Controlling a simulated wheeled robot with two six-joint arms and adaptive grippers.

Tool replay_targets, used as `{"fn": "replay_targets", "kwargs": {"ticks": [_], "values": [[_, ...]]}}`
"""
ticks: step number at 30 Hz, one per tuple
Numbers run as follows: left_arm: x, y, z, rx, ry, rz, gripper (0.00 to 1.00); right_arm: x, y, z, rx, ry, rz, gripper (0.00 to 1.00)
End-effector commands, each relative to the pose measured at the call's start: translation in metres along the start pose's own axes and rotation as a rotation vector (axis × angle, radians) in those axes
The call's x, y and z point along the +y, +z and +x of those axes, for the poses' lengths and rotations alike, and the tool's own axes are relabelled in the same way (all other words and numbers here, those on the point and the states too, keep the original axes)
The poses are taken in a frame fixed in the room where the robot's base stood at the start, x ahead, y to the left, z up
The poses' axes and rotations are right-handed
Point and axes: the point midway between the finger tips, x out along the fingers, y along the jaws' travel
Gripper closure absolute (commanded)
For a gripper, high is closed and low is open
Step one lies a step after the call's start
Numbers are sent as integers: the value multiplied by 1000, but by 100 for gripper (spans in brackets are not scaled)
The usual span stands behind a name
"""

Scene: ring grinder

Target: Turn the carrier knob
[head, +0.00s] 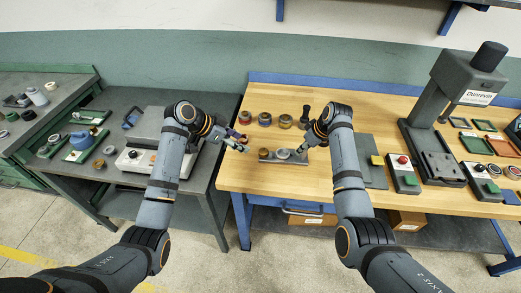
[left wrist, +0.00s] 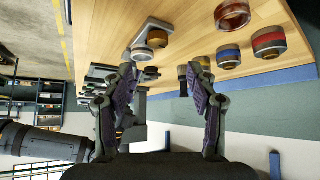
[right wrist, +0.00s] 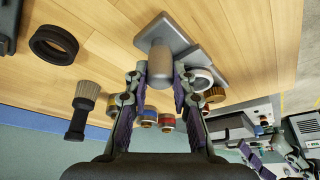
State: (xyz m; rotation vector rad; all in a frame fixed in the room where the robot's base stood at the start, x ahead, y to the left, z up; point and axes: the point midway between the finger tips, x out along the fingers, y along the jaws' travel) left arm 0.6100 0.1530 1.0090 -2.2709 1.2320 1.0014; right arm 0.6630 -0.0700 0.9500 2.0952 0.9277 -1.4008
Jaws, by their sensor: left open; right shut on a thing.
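The grey carrier (head: 288,161) lies on the wooden table, with a brass-brown knob (head: 264,153) at its left end and a pale ring (head: 283,153) near its middle. In the right wrist view the carrier's rounded grey post (right wrist: 160,62) stands between the fingers of my right gripper (right wrist: 160,82), which is shut on it. The ring (right wrist: 203,75) and knob (right wrist: 214,95) show beside it there. My left gripper (head: 243,144) is open and empty, just left of the knob and apart from it. In the left wrist view the knob (left wrist: 157,40) is ahead of the open fingers (left wrist: 165,85).
Several coloured rings (head: 265,118) stand in a row behind the carrier, with a dark-handled brush (head: 305,115) near them. A press (head: 440,110) and two button boxes (head: 403,175) stand to the right. A grey bench (head: 120,105) is at the left, across a gap.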

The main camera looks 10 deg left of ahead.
Motion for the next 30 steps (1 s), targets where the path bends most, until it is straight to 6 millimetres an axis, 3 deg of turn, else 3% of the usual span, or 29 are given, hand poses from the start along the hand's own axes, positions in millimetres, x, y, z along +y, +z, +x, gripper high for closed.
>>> {"fn": "replay_targets", "kwargs": {"ticks": [5, 10, 21, 30], "values": [[0, 0, -9, 40, 21, 44, 42, 0, 0, 0, 0, -1, 0, 100], [1, 0, 1, 41, 25, 40, 42, 0, 0, 0, 0, -1, 0, 100], [4, -4, 80, 41, 27, 40, 42, 0, 0, 0, 0, 0, 0, 100], [4, -5, 111, 39, 23, 41, 42, 0, 0, 0, 0, 0, 0, 100]]}}
